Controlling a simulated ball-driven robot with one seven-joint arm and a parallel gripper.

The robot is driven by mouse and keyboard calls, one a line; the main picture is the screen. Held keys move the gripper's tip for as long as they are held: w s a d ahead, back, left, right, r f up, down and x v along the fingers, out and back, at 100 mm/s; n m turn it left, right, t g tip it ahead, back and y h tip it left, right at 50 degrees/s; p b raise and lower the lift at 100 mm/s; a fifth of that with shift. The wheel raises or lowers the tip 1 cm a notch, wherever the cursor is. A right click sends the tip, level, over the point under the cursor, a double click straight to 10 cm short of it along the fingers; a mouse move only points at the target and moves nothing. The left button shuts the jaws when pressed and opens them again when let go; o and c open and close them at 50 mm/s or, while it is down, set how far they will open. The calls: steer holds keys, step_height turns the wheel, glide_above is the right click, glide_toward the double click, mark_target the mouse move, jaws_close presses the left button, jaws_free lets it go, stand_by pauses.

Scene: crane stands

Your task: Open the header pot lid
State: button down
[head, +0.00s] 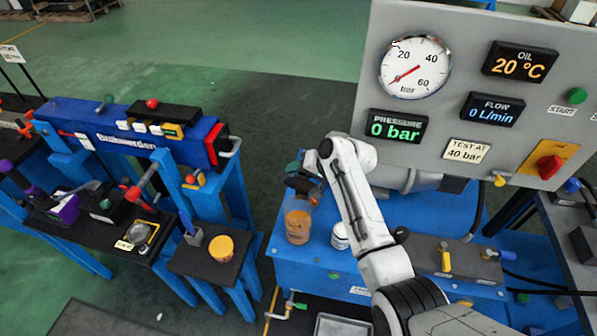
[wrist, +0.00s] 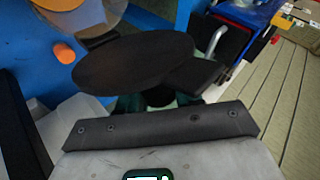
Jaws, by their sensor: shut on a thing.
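The header pot (head: 297,222) is a clear cup with amber oil, standing on the blue stand in the head view. Its dark lid (head: 303,189) shows at the pot's top, partly hidden by my wrist. In the wrist view the lid is a black round disc (wrist: 135,62) close in front of my gripper (wrist: 158,98), with part of the pot (wrist: 92,18) showing behind it. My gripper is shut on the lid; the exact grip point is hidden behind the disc. The lid looks tilted, but I cannot tell how far it stands off the rim.
A white jar (head: 340,236) stands right of the pot, close to my arm. The grey gauge panel (head: 455,185) rises behind to the right. A blue stand (head: 205,268) with a yellow-topped cup (head: 221,248) is to the left. An orange knob (wrist: 64,52) sits near the pot.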

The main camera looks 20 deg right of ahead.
steer(key=shift+w+d+r, duration=0.1)
steer(key=shift+w+r, duration=0.05)
steer(key=c, duration=1.2)
jaws_free()
steer(key=o, duration=0.3)
steer(key=shift+o, duration=0.2)
steer(key=v, duration=1)
steer(key=shift+s, duration=0.35)
steer(key=shift+d+r, duration=0.1)
steer(key=shift+d, duration=0.05)
steer(key=shift+c, duration=0.2)
